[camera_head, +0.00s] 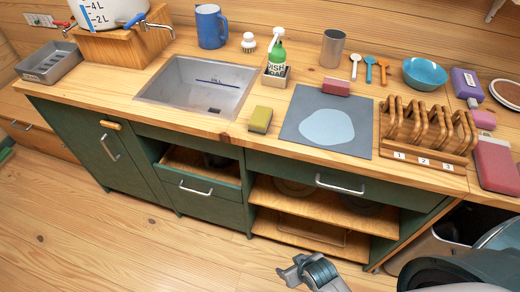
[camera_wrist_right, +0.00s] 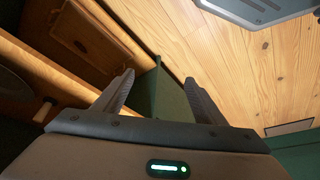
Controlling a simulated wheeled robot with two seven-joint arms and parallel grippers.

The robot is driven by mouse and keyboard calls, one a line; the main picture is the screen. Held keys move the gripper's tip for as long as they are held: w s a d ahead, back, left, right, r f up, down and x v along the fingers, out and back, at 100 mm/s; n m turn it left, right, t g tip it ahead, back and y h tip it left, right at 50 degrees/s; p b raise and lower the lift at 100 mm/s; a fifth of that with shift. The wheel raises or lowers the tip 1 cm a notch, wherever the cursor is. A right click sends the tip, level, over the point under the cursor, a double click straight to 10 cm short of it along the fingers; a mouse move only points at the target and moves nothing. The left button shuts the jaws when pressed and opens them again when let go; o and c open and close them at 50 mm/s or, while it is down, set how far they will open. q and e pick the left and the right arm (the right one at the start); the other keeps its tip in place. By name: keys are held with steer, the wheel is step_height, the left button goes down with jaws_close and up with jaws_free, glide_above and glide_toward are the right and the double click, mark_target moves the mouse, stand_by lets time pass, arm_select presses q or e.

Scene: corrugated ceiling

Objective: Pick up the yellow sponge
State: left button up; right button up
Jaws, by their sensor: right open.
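The yellow sponge (camera_head: 261,119) lies on the wooden counter (camera_head: 232,130) near its front edge, between the sink and the grey mat, in the head view. It looks two-toned, yellow with a darker side. My right gripper (camera_head: 292,270) is low in front of the cabinet, well below the counter and away from the sponge. In the right wrist view its two fingers (camera_wrist_right: 158,92) stand apart with nothing between them. The sponge does not show in the right wrist view. My left gripper is in neither view.
The sink (camera_head: 200,84) lies left of the sponge, a dish soap bottle (camera_head: 277,60) in a holder behind it. The grey mat (camera_head: 300,108) with a red block (camera_head: 336,86) lies right, then a wooden rack (camera_head: 425,130). Open shelves (camera_head: 330,215) are below the counter.

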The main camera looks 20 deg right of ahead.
mark_target(257, 121)
steer(key=w+a+r+y+p, duration=0.1)
steer(key=w+a+r, duration=0.1)
steer(key=r, duration=0.7)
steer(key=w+a+r+p, duration=0.1)
steer(key=w+a+r, duration=0.1)
steer(key=r, duration=0.8)
steer(key=w+a+r+m+g+y, duration=0.1)
steer(key=w+a+r, duration=0.5)
steer(key=w+r, duration=0.15)
steer(key=w+a+r+m+y, duration=0.1)
steer(key=w+a+r, duration=0.45)
steer(key=r, duration=0.35)
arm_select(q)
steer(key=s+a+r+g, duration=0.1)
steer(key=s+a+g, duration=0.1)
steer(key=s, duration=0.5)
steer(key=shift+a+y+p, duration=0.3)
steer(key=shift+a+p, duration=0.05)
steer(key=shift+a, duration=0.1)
arm_select(e)
steer(key=w+d+r+m+h, duration=0.3)
steer(key=w+d+r, duration=0.2)
steer(key=r, duration=0.4)
steer(key=w+d+r+m+h, duration=0.3)
steer(key=w+d+r, duration=0.2)
steer(key=r, duration=0.5)
steer(key=shift+w+d+r+m, duration=0.2)
steer(key=shift+w+d+m, duration=0.2)
steer(key=shift+w, duration=0.45)
